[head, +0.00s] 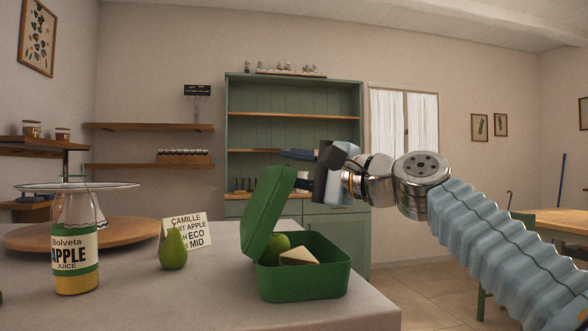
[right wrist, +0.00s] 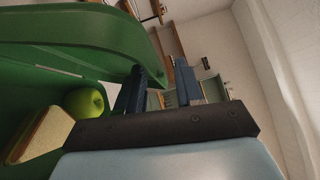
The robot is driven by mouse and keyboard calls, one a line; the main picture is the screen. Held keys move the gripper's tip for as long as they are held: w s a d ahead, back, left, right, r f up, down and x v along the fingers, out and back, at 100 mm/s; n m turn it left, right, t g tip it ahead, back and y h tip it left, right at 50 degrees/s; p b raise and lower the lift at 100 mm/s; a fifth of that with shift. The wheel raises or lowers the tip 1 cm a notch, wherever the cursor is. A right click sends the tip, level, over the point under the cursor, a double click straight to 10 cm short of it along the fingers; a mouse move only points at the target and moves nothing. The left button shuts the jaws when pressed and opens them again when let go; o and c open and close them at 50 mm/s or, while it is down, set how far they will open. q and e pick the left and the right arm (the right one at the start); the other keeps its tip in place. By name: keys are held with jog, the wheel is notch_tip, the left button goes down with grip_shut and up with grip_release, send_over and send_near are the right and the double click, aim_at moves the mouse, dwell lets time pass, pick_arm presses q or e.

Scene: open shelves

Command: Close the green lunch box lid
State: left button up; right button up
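The green lunch box (head: 306,287) stands on the counter with its lid (head: 266,208) raised, leaning up and to the left. A green apple (head: 277,246) and a pale wedge (head: 298,257), perhaps a sandwich or cheese, lie inside. My right gripper (head: 300,170) is at the upper right edge of the lid. In the right wrist view its two dark fingers (right wrist: 160,90) are apart with nothing visible between them. The lid (right wrist: 80,40) is close beside the left finger there; I cannot tell whether they touch. The apple (right wrist: 84,102) also shows in that view. My left gripper is not in view.
A juice bottle (head: 76,250), a pear (head: 173,250) and a printed card (head: 187,229) stand left of the box, with a round wooden board (head: 110,233) behind. The counter's right edge (head: 385,300) is close to the box. A green shelf unit (head: 292,135) stands behind.

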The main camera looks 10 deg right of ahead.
jog(key=b+v, duration=0.1)
jog(key=v, duration=1.3)
jog(key=shift+b, duration=0.4)
jog(key=shift+a, duration=0.1)
jog(key=s+d+f+b, duration=0.4)
jog(key=s+d+f, duration=0.1)
jog(key=s+d, duration=0.4)
jog(key=shift+s+d+f, duration=0.2)
jog(key=shift+s+f, duration=0.2)
jog(key=shift+s, duration=0.8)
jog(key=shift+r, duration=0.1)
